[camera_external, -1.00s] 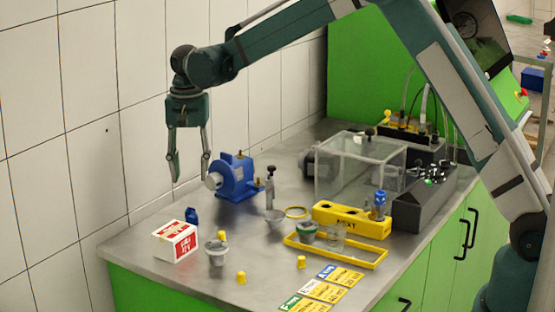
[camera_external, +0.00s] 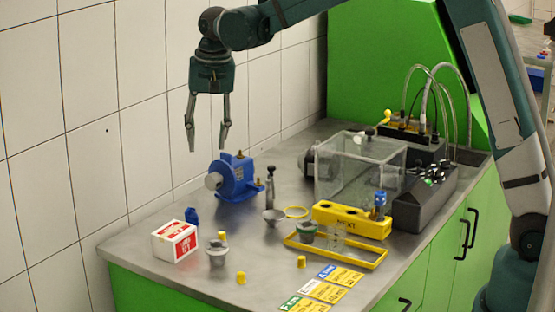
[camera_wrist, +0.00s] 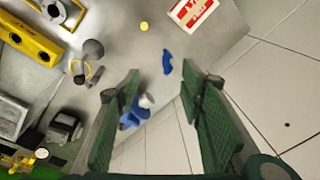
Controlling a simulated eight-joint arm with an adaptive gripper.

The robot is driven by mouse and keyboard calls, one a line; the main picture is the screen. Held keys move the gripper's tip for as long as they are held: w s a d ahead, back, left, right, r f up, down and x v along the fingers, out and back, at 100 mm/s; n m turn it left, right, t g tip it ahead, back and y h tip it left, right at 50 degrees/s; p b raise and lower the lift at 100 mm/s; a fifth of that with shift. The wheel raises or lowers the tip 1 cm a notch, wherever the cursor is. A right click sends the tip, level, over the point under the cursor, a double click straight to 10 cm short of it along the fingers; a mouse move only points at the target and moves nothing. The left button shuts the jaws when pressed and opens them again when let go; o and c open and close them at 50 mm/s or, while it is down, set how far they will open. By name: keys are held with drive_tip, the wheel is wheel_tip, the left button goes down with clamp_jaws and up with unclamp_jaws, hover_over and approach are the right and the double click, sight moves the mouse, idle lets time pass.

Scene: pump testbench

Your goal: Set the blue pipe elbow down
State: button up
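The small blue pipe elbow (camera_external: 192,216) rests on the metal bench behind the red-and-white box, near the wall side. In the wrist view the elbow (camera_wrist: 167,62) lies on the bench beyond my fingers. My gripper (camera_external: 208,149) hangs well above the bench, fingers pointing down and spread apart. In the wrist view my gripper (camera_wrist: 160,115) has nothing held between its fingers; the blue pump (camera_wrist: 134,113) shows through the gap, farther below. No contact between my gripper and the elbow is visible.
The blue pump (camera_external: 234,178) stands below my gripper. The red-and-white box (camera_external: 174,241), a grey cup (camera_external: 217,253) and yellow caps (camera_external: 241,278) stand near the front. A yellow NEXT block (camera_external: 350,220), a clear tank (camera_external: 358,170) and the tiled wall (camera_external: 90,130) bound the area.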

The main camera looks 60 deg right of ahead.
drive_tip(key=s+a+r+n+t, duration=0.1)
drive_tip(key=s+a+r+n, duration=0.15)
drive_tip(key=s+r, duration=0.6)
drive_tip(key=s+a+r+n+t, duration=0.2)
drive_tip(key=s+a+r, duration=0.1)
drive_tip(key=s, duration=1.1)
drive_tip(key=s+a+f+n+t, duration=0.1)
drive_tip(key=s+f+n, duration=0.1)
drive_tip(key=s, duration=1)
drive_tip(key=s+a+f+n+t, duration=0.1)
drive_tip(key=s+f+n, duration=0.2)
drive_tip(key=s, duration=0.9)
drive_tip(key=shift+a+f+t, duration=0.15)
drive_tip(key=shift+a+t, duration=0.2)
drive_tip(key=shift+t, duration=0.05)
